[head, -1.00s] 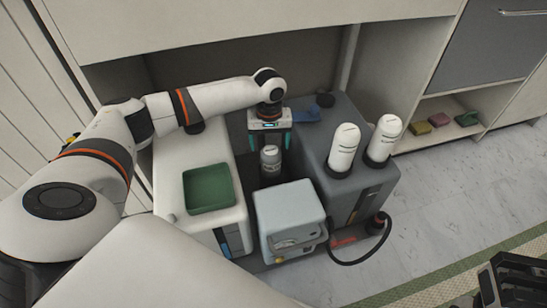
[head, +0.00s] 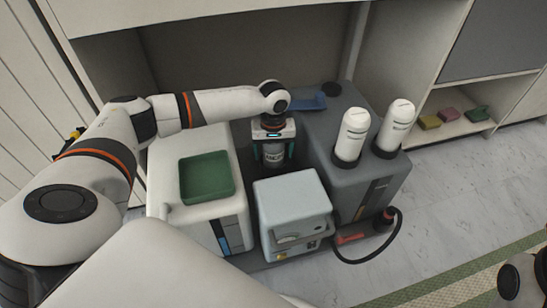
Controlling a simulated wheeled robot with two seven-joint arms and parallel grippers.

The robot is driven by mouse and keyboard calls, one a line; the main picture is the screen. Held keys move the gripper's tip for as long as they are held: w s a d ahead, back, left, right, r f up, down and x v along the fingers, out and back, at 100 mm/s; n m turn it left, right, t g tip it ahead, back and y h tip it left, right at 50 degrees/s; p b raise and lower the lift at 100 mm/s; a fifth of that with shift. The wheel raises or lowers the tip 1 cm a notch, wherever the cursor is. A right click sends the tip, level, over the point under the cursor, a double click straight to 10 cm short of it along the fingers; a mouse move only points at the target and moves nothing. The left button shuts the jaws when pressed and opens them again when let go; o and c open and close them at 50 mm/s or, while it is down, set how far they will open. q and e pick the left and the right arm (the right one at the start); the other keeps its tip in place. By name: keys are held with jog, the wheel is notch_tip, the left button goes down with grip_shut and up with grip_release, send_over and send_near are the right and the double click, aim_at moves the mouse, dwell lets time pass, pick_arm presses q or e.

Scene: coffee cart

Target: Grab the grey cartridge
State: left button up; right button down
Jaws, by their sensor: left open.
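The grey cartridge (head: 274,152) stands upright in the narrow gap between the white machine on the left and the dark grey unit on the right, behind the pale blue-grey box. It has dark lettering on its side. My left gripper (head: 273,160) comes down over it from above, with one teal-lined finger on each side of it. The gripper is open, and its body hides the cartridge's top. Whether the fingers touch the cartridge cannot be told. My right gripper does not show; only part of what looks like my right arm is at the lower right edge.
A green tray (head: 206,177) sits on the white machine (head: 229,212). The pale blue-grey box (head: 291,199) stands in front of the cartridge. Two white canisters (head: 351,135) (head: 395,126) stand on the dark grey unit (head: 335,185). A black hose (head: 399,230) loops at its front.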

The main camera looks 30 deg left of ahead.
pick_arm(q)
jog(key=shift+c, duration=0.2)
jog(key=c, duration=1.2)
jog(key=shift+r, duration=0.1)
jog(key=shift+c, duration=0.2)
